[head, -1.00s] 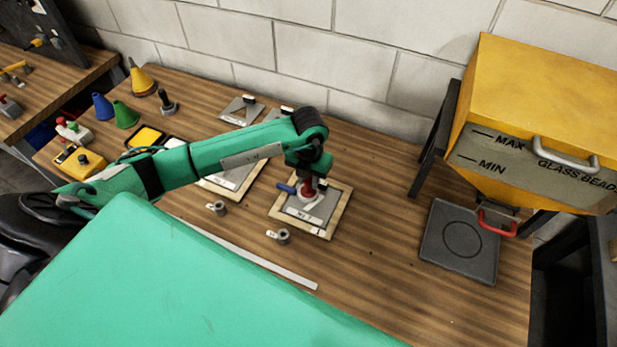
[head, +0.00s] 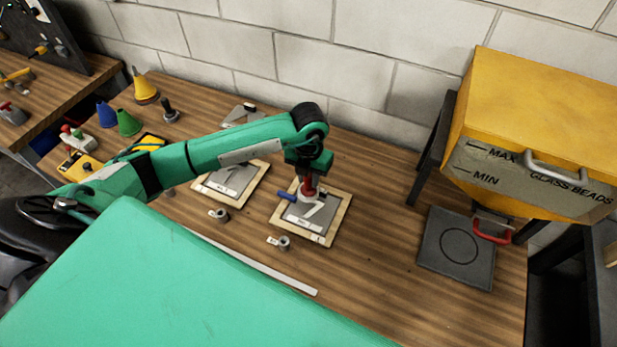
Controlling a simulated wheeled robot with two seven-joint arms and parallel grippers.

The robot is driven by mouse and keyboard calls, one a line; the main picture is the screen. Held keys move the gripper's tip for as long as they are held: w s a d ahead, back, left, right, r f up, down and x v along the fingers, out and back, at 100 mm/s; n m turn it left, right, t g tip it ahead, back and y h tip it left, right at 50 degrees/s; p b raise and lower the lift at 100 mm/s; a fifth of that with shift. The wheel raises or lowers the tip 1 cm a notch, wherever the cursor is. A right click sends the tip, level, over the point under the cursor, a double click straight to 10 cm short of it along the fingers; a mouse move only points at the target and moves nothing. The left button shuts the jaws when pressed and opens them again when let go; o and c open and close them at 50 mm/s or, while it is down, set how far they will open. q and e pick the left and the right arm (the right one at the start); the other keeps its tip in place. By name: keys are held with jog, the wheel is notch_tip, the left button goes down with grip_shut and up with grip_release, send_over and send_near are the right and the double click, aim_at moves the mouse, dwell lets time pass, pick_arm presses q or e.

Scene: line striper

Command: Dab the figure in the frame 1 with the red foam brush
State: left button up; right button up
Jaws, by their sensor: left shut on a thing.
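My left gripper (head: 309,172) points down and is shut on the red foam brush (head: 308,187). The brush is over the upper part of a wooden frame (head: 331,231) with a grey plate (head: 300,219) in it. A pale slanting figure (head: 320,209) shows on that plate, partly behind the brush. I cannot tell whether the brush tip touches the plate. A blue handle (head: 286,195) is at the frame's left side by the brush. A second wooden frame (head: 222,203) with a figure on its plate lies to the left, partly behind my arm. My right gripper is out of view.
Two small grey clamps (head: 283,243) (head: 219,215) lie in front of the frames. A yellow glass-bead hopper (head: 545,130) stands at the right over a dark pad (head: 457,250). Cones, including a green cone (head: 127,122), stand at the back left. The table between frame and pad is clear.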

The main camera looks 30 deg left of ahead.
pick_arm(q)
jog(key=shift+r+p, duration=1.3)
jog(key=shift+r, duration=1.2)
jog(key=shift+s+f, duration=0.1)
